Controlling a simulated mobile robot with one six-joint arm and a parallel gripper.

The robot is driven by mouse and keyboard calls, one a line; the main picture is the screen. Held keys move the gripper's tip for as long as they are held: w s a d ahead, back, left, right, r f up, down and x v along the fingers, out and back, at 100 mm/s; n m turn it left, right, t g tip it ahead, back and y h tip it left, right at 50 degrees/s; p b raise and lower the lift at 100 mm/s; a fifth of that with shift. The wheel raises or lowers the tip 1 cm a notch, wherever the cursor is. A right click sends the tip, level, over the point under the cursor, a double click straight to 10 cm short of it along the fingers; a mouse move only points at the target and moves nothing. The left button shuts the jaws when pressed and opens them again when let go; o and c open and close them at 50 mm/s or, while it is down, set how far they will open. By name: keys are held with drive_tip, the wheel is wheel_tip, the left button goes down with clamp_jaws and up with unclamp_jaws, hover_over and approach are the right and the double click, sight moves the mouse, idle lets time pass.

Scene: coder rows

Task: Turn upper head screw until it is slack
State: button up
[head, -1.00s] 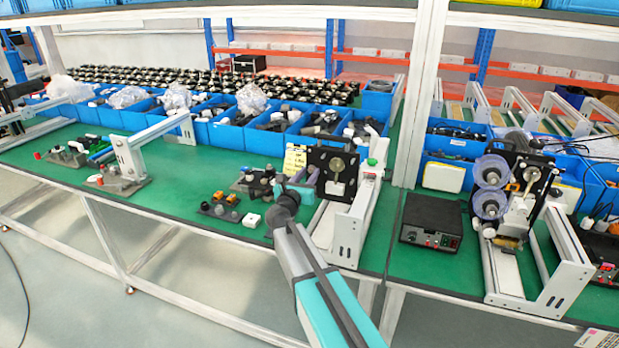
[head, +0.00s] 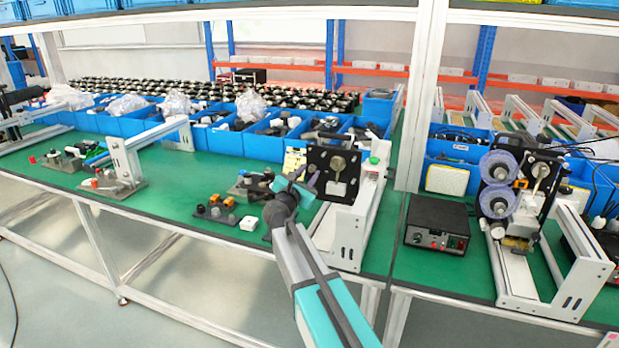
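A coder unit with a black plate (head: 322,187) stands upright on a white and grey frame (head: 352,222) at the centre of the bench. A round brass-coloured knob (head: 338,163) sits on the plate's face, with a pale block (head: 336,189) below it. Which part is the upper head screw is too small to tell. My arm reaches up from the bottom centre.
A second coder (head: 505,200) with two clear-purple reels stands at right, beside a black control box (head: 437,225). Small blocks and knobs (head: 222,208) lie left of my wrist. Blue bins (head: 265,145) line the back. Green bench top (head: 170,200) is clear in the left middle.

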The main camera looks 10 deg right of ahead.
idle(0.3)
idle(0.5)
clamp_jaws()
drive_tip(key=shift+r+p, duration=0.1)
drive_tip(key=shift+p, duration=0.2)
drive_tip(key=shift+n+p, duration=0.5)
drive_tip(key=shift+p, duration=0.2)
drive_tip(key=n+p, duration=0.2)
drive_tip(key=p, duration=0.1)
unclamp_jaws()
drive_tip(key=shift+n, duration=0.3)
